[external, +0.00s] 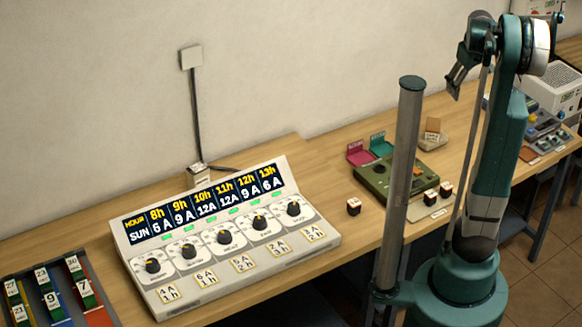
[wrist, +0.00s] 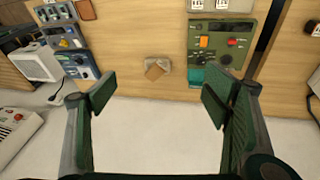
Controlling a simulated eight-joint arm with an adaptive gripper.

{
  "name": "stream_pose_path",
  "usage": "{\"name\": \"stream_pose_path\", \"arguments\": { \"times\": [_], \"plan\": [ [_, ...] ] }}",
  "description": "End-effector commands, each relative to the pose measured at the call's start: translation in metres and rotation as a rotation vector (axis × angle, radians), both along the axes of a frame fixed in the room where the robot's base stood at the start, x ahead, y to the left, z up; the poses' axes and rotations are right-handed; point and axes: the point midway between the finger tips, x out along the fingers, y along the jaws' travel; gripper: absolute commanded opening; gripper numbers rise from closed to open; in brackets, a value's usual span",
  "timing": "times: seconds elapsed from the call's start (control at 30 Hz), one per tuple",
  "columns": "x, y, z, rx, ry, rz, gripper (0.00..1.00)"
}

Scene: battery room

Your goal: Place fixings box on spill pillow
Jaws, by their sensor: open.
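A small brown box (external: 433,125), which looks like the fixings box, rests tilted on a lumpy grey-beige pad, apparently the spill pillow (external: 427,142), on the bench near the wall. In the wrist view the box (wrist: 156,71) lies on the pillow (wrist: 164,62), whose edges show around it. My gripper (external: 455,84) is raised above the bench; in the wrist view my gripper (wrist: 159,98) has its fingers wide apart with nothing between them. The box and pillow appear beyond the fingertips, clear of both fingers.
A green instrument (external: 392,180) with pink and teal flaps stands left of the pillow. Another brown item (external: 528,154) lies to the right near grey-blue devices (external: 545,128) and a white unit (external: 556,88). A large dial panel (external: 225,230) fills the bench's left part. Bare wood surrounds the pillow.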

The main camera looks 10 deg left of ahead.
Motion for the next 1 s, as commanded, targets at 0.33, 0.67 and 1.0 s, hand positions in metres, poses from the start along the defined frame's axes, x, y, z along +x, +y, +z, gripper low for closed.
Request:
{"name": "stream_pose_path", "arguments": {
  "times": [0.33, 0.67, 1.0],
  "plan": [
    [-0.066, -0.013, 0.010, 0.062, -0.065, -0.161, 0.75],
    [-0.125, -0.024, 0.009, 0.130, -0.127, -0.312, 0.75],
    [-0.182, -0.032, -0.004, 0.208, -0.190, -0.463, 0.75]
  ]
}}
